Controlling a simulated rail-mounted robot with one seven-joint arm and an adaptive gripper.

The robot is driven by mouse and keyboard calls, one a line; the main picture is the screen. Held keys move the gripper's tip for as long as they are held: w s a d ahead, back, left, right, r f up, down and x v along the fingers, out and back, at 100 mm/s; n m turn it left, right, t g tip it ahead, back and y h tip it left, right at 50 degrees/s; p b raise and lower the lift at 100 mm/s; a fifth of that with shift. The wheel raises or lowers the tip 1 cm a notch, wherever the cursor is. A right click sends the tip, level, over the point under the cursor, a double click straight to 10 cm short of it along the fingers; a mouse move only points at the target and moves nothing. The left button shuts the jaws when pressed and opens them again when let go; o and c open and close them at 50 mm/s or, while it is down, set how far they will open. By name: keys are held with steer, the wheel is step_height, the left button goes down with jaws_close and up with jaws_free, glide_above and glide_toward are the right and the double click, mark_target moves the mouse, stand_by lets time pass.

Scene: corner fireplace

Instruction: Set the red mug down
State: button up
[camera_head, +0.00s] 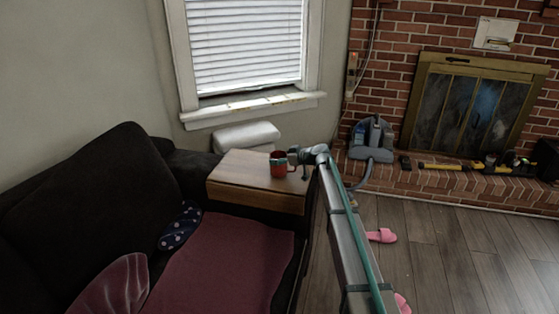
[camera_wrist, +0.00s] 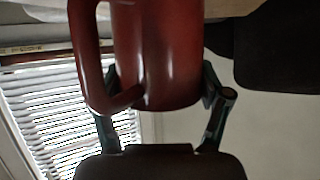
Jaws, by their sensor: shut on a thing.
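The red mug (camera_head: 278,165) is at the wooden side table (camera_head: 235,183), over its right part, in the head view. It looks upright there. Whether its base touches the table top cannot be told for sure. My gripper (camera_head: 292,158) reaches it from the right. In the wrist view the red mug (camera_wrist: 165,50) fills the top middle, with its handle on the left. The fingers of my gripper (camera_wrist: 160,90) stand on both sides of the mug and are shut on it. The fingertips are partly hidden behind the mug.
A dark sofa (camera_head: 95,185) with a maroon cover (camera_head: 235,262) stands left of and in front of the table. A window sill (camera_head: 255,108) is behind. A grey vacuum cleaner (camera_head: 372,138) stands on the brick hearth (camera_head: 450,183). Pink slippers (camera_head: 381,235) lie on the floor. The table's left part is clear.

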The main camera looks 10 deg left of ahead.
steer(key=shift+f, duration=0.2)
steer(key=shift+f+b, duration=0.25)
steer(key=shift+b, duration=0.05)
steer(key=o, duration=1.4)
steer(key=shift+r, duration=0.1)
steer(key=shift+r+p, duration=0.15)
steer(key=shift+p, duration=0.15)
steer(key=v, duration=1.2)
